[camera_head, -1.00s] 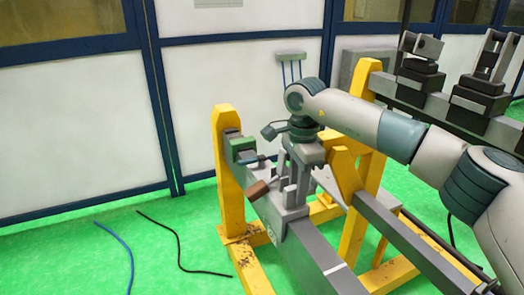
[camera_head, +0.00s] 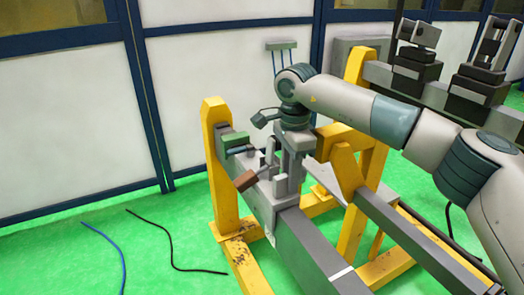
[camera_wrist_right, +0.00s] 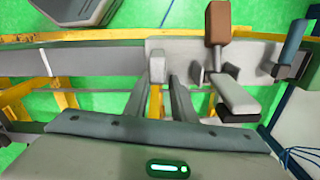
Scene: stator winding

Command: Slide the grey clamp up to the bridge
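The grey clamp (camera_head: 262,188) sits on the long grey beam (camera_head: 305,250) and has a brown handle (camera_head: 246,180). It also shows in the right wrist view (camera_wrist_right: 238,98), right of my fingers. A green block (camera_head: 236,141) with a blue-grey part stands farther along the beam, close past the clamp; I cannot tell whether this is the bridge or whether they touch. My right gripper (camera_head: 287,188) points down at the clamp's near side. In the right wrist view its two fingers (camera_wrist_right: 158,88) stand apart, with a pale post between their tips. My left gripper is not in view.
A yellow frame (camera_head: 222,180) carries the beam. A second rail (camera_head: 420,245) runs at the right, with dark fixtures (camera_head: 415,70) on another beam behind. Cables (camera_head: 172,250) lie on the green floor. White wall panels (camera_head: 70,120) stand behind.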

